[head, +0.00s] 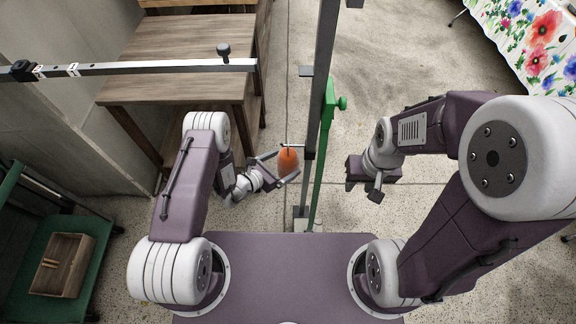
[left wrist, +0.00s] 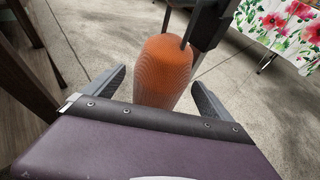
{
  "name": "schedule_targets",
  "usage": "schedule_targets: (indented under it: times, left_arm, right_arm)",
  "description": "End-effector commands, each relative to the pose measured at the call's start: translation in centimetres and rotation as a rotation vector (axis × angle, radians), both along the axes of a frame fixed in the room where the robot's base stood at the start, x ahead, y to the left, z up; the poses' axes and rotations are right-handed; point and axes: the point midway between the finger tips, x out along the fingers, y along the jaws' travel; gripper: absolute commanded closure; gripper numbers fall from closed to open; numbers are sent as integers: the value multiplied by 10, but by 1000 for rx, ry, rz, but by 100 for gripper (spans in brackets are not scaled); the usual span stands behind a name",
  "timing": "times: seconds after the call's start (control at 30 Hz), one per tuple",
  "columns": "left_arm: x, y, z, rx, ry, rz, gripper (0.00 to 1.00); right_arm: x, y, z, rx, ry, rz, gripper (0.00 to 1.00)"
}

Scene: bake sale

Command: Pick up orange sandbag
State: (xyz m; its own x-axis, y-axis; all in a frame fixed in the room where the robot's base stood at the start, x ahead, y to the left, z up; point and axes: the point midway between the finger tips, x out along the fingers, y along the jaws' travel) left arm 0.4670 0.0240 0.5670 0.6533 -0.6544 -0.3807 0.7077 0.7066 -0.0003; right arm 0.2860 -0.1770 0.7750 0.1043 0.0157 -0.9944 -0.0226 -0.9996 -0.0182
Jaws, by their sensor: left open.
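The orange sandbag (head: 288,160) hangs near the dark upright post in the head view. In the left wrist view the sandbag (left wrist: 164,72) is a rounded orange cylinder, with two dark prongs over its upper part. My left gripper (head: 280,166) is open, with one finger on each side of the sandbag. In the left wrist view the fingers of the left gripper (left wrist: 158,95) stand apart from it, with visible gaps; its lower end is hidden behind the gripper body. My right gripper (head: 370,182) is to the right of the post, away from the sandbag; its jaw opening is unclear.
A wooden table (head: 180,55) stands at the upper left. The dark post (head: 319,100) and a green bar (head: 327,150) rise beside the sandbag. A flower-patterned cloth (head: 535,40) covers a table at the upper right. A wooden crate (head: 42,283) sits on a green surface at lower left.

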Motion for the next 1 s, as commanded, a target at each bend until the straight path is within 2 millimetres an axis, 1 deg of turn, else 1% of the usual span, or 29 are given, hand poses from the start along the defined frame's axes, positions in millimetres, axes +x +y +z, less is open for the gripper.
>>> schedule_targets:
  times: [0.03,0.13,0.37,0.4,0.47,0.5,0.57,0.6,0.67,0.7,0.73,0.77,1.0]
  left_arm:
    - [5,-8,-7,1,-3,-4,4]
    - [14,-16,-11,0,-2,-2,4]
    - [17,-18,-11,0,1,0,4]
    - [17,-18,-11,0,1,0,7]
    - [17,-18,-11,0,1,0,24]
    - [17,-18,-11,0,1,0,35]
    - [17,-18,-11,1,1,0,52]
    - [17,-18,-11,1,1,0,63]
    - [17,-18,-11,1,1,0,79]
    - [17,-18,-11,1,1,0,90]
    - [17,-18,-11,1,1,0,99]
    - [18,-18,-9,-2,-4,1,100]
    - [18,-18,-8,-2,-4,1,100]
  right_arm:
    - [0,0,-6,0,0,0,64]
    - [0,0,-8,0,0,0,64]
    - [0,0,-8,0,0,0,64]
    - [0,0,-8,0,0,0,64]
    - [0,0,-8,0,0,0,64]
    - [0,0,-8,0,0,0,64]
    - [0,0,-8,0,0,0,64]
    - [0,0,-8,0,0,0,64]
    - [0,0,-8,0,0,0,64]
    - [0,0,-8,0,0,0,64]
    - [0,0,-8,0,0,0,64]
    - [0,0,-7,0,0,0,64]
    - [0,0,-7,0,0,0,64]
